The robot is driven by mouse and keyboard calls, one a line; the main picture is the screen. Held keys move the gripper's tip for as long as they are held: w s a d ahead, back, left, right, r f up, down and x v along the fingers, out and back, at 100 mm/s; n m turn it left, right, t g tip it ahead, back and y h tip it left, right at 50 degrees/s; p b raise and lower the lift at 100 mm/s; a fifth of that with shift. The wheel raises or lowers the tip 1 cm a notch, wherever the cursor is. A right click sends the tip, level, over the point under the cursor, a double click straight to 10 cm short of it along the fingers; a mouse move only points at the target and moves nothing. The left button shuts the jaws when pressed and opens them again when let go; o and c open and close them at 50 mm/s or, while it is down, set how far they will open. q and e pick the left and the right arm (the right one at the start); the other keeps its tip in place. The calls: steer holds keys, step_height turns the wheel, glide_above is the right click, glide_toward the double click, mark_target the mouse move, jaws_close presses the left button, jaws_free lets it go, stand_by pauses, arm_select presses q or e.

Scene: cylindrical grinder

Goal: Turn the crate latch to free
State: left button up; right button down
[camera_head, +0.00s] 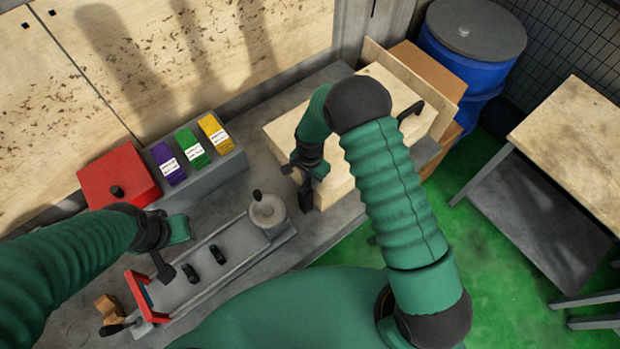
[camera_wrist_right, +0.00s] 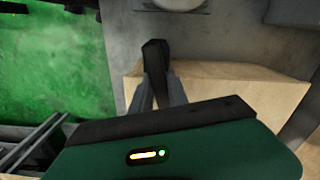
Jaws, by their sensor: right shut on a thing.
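The pale wooden crate (camera_head: 276,132) stands at the right end of the grey bench, partly hidden behind my right arm. Its dark latch (camera_head: 306,196) is at the crate's near side and also shows in the right wrist view (camera_wrist_right: 154,55). My right gripper (camera_head: 309,178) is shut on the latch; in the wrist view its two grey fingers (camera_wrist_right: 159,92) close around the latch's lower part. The latch's mount is hidden. My left gripper (camera_head: 166,262) hangs over the left part of the grinder, apart from the crate; its jaw gap is not clear.
The grinder (camera_head: 232,240) lies along the bench. Purple, green and yellow boxes (camera_head: 194,142) stand in a grey holder behind it, beside a red box (camera_head: 120,178). A blue barrel (camera_head: 468,45) and wooden table (camera_head: 575,140) are at right. Green floor (camera_head: 490,240) is open.

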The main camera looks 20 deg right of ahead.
steer(key=shift+a+f+n, duration=0.1)
steer(key=shift+a+n, duration=0.1)
steer(key=shift+n, duration=0.1)
steer(key=shift+w+a+n+b, duration=0.1)
steer(key=shift+n+b, duration=0.7)
steer(key=n+b, duration=0.1)
steer(key=n, duration=0.2)
steer(key=shift+w+a+f+b, duration=0.1)
steer(key=shift+w+a+b, duration=0.1)
steer(key=shift+a+b, duration=0.15)
steer(key=n, duration=0.2)
steer(key=n+b, duration=0.1)
steer(key=n, duration=0.1)
steer(key=shift+a, duration=0.3)
steer(key=shift+a+n+b, duration=0.2)
steer(key=shift+n+b, duration=0.15)
steer(key=shift+n, duration=0.75)
steer(key=shift+a+n+b, duration=0.2)
steer(key=shift+n+b, duration=0.15)
steer(key=shift+n, duration=0.75)
steer(key=c, duration=1.6)
jaws_free()
steer(key=o, duration=0.3)
steer(key=shift+r, duration=0.2)
